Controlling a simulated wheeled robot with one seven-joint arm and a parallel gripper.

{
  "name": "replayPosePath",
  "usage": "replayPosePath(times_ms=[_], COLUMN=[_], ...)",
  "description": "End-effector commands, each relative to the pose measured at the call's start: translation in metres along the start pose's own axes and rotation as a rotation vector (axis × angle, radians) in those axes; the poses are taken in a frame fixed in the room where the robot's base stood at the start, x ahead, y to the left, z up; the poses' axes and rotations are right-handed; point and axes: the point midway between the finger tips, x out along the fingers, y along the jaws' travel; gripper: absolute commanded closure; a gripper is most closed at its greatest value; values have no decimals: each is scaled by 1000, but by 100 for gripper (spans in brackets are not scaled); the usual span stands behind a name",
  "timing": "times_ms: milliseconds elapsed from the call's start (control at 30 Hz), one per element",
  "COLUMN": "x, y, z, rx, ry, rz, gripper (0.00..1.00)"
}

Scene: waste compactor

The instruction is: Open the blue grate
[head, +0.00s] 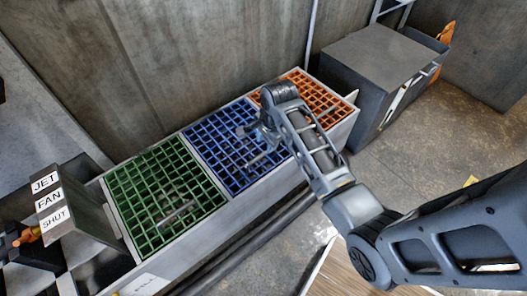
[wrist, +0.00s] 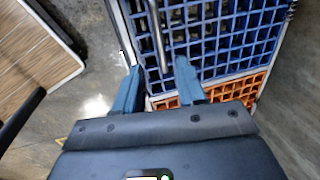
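The blue grate (head: 217,152) lies flat and closed in the middle of a row of three grates on a long grey bin. It also fills the upper right of the wrist view (wrist: 224,40). A grey metal bar handle (wrist: 157,30) runs along its edge near the bin rim. My gripper (wrist: 158,66) is open, with its two fingers apart and the near end of the bar lined up between them in the picture. I cannot tell whether they touch it. In the head view my gripper (head: 255,137) is over the blue grate and my wrist hides part of it.
The green grate (head: 150,190) is on the left and the orange grate (head: 325,100) on the right, both closed. A sign block reading "JET FAN SHUT" (head: 50,203) stands at the left. A dark grey box (head: 375,55) stands beyond the orange grate. A wall runs behind the bin.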

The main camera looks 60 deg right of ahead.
Motion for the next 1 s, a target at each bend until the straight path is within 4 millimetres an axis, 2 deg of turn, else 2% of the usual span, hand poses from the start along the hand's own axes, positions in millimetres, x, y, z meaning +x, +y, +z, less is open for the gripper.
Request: replayPosePath(times_ms=[533, 700, 933, 1000], x=[69, 76, 76, 76], y=[0, 0, 0, 0], z=[0, 0, 0, 0], rx=[7, 6, 6, 6], ry=[-2, -1, -1, -1], rz=[7, 5, 5, 5], gripper=[60, 60, 60, 66])
